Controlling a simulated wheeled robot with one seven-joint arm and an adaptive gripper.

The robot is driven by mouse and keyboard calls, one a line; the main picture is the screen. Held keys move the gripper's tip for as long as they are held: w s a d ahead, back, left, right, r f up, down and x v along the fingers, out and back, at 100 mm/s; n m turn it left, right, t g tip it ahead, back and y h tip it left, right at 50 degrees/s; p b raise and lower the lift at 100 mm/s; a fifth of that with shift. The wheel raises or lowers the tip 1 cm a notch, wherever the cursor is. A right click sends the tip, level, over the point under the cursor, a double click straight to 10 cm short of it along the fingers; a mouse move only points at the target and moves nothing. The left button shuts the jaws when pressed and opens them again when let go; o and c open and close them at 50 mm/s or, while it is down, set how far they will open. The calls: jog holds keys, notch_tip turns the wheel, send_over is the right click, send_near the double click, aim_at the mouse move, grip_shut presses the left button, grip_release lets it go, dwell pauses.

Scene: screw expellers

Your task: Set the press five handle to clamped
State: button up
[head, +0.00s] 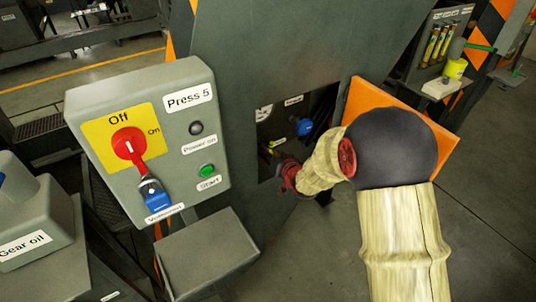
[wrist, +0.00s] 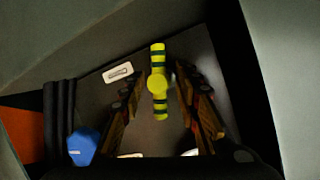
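The press five handle (wrist: 158,82), yellow with dark green bands and a round yellow hub, stands upright in the wrist view inside a dark recess. In the head view a little of the yellow handle (head: 275,143) shows at the recess, beside my gripper (head: 284,167). In the wrist view my gripper (wrist: 160,84) is open, with one finger on each side of the handle and a visible gap to each. Whether the fingertips reach the handle's depth, I cannot tell. A pale label (wrist: 118,72) sits left of the handle; its text is unreadable.
A blue knob (wrist: 82,146) is at lower left of the recess, also in the head view (head: 303,126). The recess walls are close around my gripper. The grey Press 5 control box (head: 215,150) with a red switch (head: 128,144) stands to the left.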

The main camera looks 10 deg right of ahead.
jog(key=shift+w+a+f, duration=0.1)
jog(key=shift+w+f, duration=0.1)
jog(key=shift+w, duration=0.3)
jog(key=c, duration=0.8)
grip_shut()
